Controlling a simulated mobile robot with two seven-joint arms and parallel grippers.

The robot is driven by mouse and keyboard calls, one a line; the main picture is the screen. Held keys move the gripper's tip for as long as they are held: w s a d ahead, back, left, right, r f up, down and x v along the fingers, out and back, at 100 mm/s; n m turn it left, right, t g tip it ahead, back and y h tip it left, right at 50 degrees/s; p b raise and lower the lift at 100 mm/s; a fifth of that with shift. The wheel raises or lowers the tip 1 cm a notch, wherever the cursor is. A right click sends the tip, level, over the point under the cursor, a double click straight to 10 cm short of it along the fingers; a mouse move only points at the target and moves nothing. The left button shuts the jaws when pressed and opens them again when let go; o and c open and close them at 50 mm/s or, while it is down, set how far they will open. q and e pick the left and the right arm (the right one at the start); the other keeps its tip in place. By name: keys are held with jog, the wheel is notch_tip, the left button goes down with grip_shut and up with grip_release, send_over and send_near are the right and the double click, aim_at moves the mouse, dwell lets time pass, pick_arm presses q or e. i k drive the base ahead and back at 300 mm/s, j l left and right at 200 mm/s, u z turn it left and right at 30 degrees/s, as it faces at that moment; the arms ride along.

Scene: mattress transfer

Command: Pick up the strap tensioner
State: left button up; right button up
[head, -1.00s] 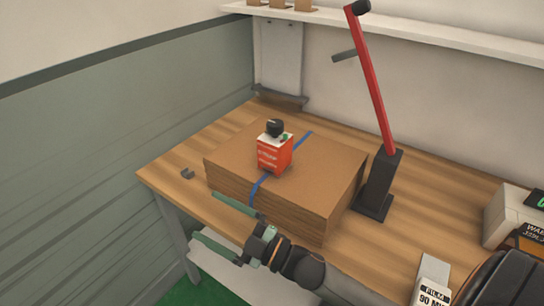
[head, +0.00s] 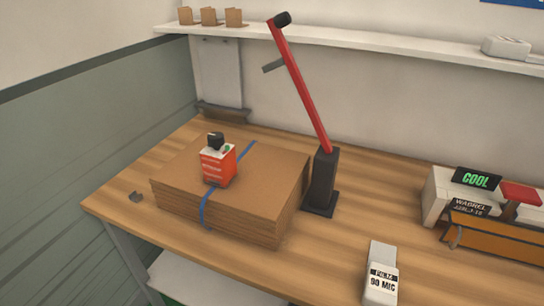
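A red box-shaped device (head: 219,167) with pale lettering and a black knob on top stands upright on a stack of brown cardboard (head: 262,190). A blue strap (head: 204,208) runs across the top of the stack and down its front, passing by the red device. The red device may be the strap tensioner; I cannot read its label. Another tool, a long red lever (head: 300,88) on a black base (head: 322,182), stands behind the stack to the right. Neither of my grippers is in view.
A white-topped "FILM 90 MIC" item (head: 381,275) is at the front right. A pale machine with a "COOL" display (head: 476,179) stands at the right. A shelf (head: 380,48) runs along the wall.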

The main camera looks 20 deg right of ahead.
aim_at(219, 168)
jog(key=i+j+z, duration=0.1)
jog(key=z, duration=1.3)
jog(key=i+j, duration=0.1)
jog(key=j, duration=0.8)
